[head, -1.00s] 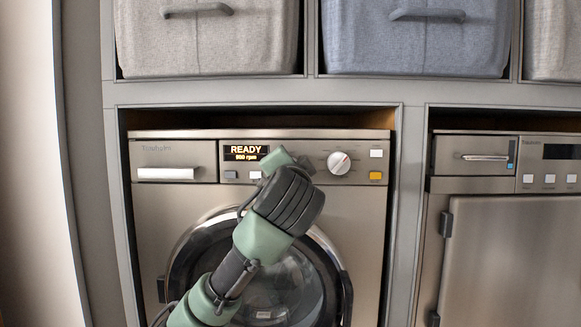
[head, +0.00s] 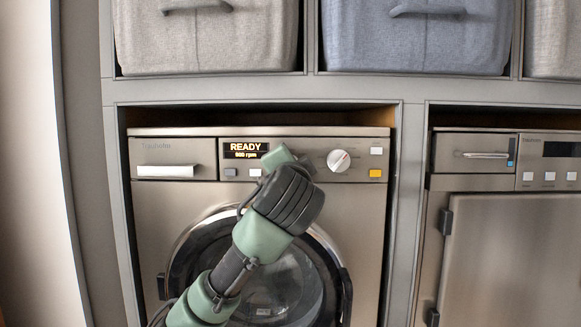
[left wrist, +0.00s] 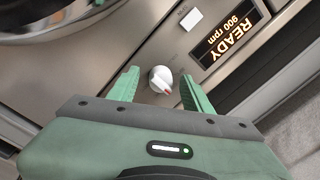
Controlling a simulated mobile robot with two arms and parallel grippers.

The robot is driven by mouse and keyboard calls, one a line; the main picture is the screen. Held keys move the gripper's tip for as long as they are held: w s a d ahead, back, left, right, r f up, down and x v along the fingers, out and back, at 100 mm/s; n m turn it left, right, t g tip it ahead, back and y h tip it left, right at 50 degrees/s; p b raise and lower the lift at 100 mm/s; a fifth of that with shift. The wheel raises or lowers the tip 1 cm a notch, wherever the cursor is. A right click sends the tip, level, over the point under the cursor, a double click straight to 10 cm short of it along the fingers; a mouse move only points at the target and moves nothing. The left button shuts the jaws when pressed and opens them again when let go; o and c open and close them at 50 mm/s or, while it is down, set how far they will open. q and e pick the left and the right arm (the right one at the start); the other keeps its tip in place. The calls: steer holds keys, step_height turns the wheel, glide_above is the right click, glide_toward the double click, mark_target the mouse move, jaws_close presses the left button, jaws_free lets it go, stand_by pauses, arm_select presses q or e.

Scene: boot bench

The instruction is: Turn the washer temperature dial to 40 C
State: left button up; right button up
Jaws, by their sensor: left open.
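The washer's round white dial (head: 338,160) with a red mark sits on the control panel (head: 210,145), right of the lit display (head: 245,150), which reads READY and 900 rpm. My left gripper (head: 298,160) is in front of the panel, just left of the dial in the head view, partly hidden by its own wrist. In the left wrist view the gripper (left wrist: 163,88) is open, with the dial (left wrist: 161,79) showing between its two green fingers. I see no finger clearly touching it. The dial's scale is too small to read. My right gripper is not in view.
A white button (head: 376,152) and an orange button (head: 376,174) lie right of the dial. The detergent drawer (head: 166,172) is at the panel's left. The round washer door (head: 190,245) is below. Fabric bins (head: 415,45) stand on the shelf above. Another appliance (head: 510,240) stands at right.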

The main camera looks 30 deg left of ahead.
arm_select(q)
steer(key=shift+s, duration=0.1)
steer(key=b+v, duration=0.3)
steer(key=v, duration=0.4)
steer(key=shift+s+d, duration=0.25)
